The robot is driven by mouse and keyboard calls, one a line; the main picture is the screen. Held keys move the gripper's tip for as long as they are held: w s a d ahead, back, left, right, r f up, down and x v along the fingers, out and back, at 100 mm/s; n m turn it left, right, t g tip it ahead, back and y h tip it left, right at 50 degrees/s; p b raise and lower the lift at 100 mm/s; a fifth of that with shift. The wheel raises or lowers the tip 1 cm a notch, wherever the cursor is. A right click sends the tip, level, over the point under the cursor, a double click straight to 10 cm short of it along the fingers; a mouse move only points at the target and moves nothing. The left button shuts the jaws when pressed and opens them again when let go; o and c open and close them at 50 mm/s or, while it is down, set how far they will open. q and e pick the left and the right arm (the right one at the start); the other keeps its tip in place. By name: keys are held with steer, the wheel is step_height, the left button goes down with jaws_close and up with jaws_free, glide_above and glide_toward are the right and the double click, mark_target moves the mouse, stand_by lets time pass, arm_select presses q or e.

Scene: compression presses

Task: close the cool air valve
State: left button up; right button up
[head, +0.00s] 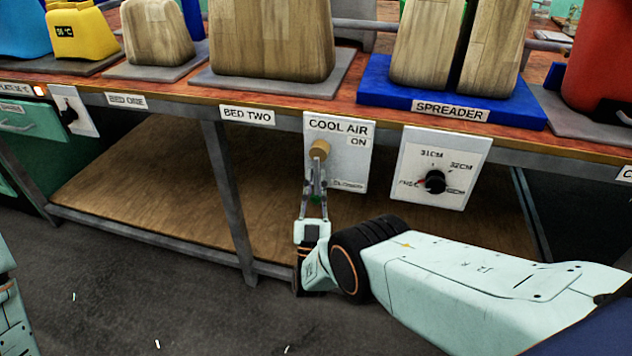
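The cool air valve is a white panel (350,160) marked COOL AIR, with ON at the upper right and a partly unreadable label at the lower right. Its round tan knob (319,148) sits at the panel's left side. My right gripper (316,162) reaches up from below, with its fingertips at the knob's lower edge. The fingers cover the part of the panel below the knob. I cannot tell whether they touch or grip anything. My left gripper is not in view.
To the right is a white dial panel (445,150) with a black knob, marked in CM. Above is the bench edge with wooden blocks (270,35) and a blue SPREADER base (400,95). A wooden lower shelf (150,190) and a grey leg (228,190) lie left of my gripper.

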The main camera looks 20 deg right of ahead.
steer(key=o, duration=0.4)
steer(key=shift+d+n+y, duration=0.1)
steer(key=shift+n+y, duration=0.2)
steer(key=shift+y, duration=0.1)
